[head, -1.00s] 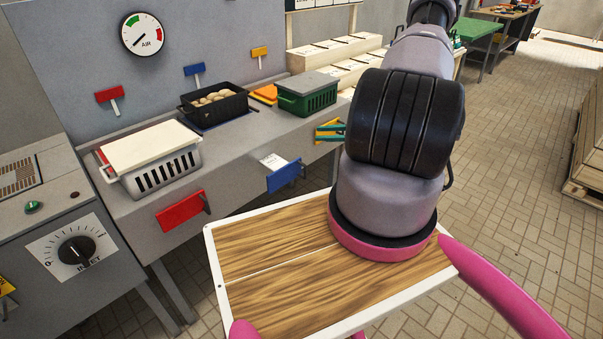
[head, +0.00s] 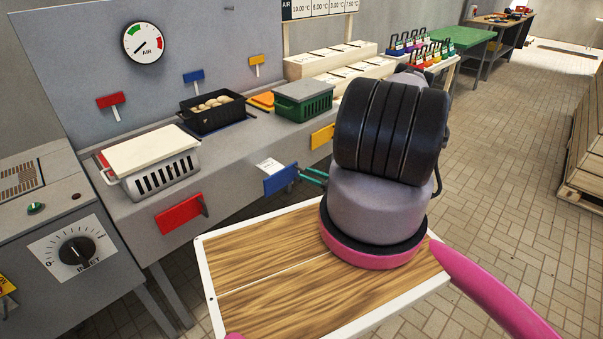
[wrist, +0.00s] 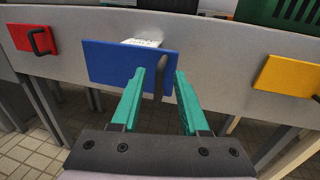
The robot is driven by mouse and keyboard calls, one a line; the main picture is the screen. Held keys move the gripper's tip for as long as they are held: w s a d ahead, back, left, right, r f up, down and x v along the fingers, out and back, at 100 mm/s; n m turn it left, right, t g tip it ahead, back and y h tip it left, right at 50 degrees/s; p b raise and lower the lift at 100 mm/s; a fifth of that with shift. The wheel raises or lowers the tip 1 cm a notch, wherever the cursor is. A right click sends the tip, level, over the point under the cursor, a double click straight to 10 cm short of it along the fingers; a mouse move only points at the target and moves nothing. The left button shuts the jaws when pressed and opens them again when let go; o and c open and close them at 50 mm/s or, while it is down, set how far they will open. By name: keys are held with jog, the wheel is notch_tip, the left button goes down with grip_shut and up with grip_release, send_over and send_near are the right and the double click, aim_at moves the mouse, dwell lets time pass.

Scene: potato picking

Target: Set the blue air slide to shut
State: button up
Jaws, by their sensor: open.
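The blue slide (head: 280,180) is a blue plate with a dark upright handle on the front of the grey bench. A white label card (head: 270,164) shows above and behind it. In the wrist view the blue plate (wrist: 115,65) fills the upper middle, with its handle (wrist: 162,80) near its right side. My gripper (wrist: 160,76) is open, its teal fingers pointing at the plate with the handle between them in the picture. Whether they touch it I cannot tell. In the head view my gripper (head: 312,175) is just right of the blue slide, partly hidden by my arm.
A red slide (head: 179,213) is to the left and a yellow slide (head: 322,136) to the right. A black crate of potatoes (head: 212,112), a white-lidded crate (head: 160,165) and a green crate (head: 304,104) stand on the bench. A blue tag (head: 194,76) and an air gauge (head: 143,42) are on the back panel.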

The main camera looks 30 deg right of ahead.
aim_at(301, 172)
jog(key=shift+x, duration=1.7)
grip_shut()
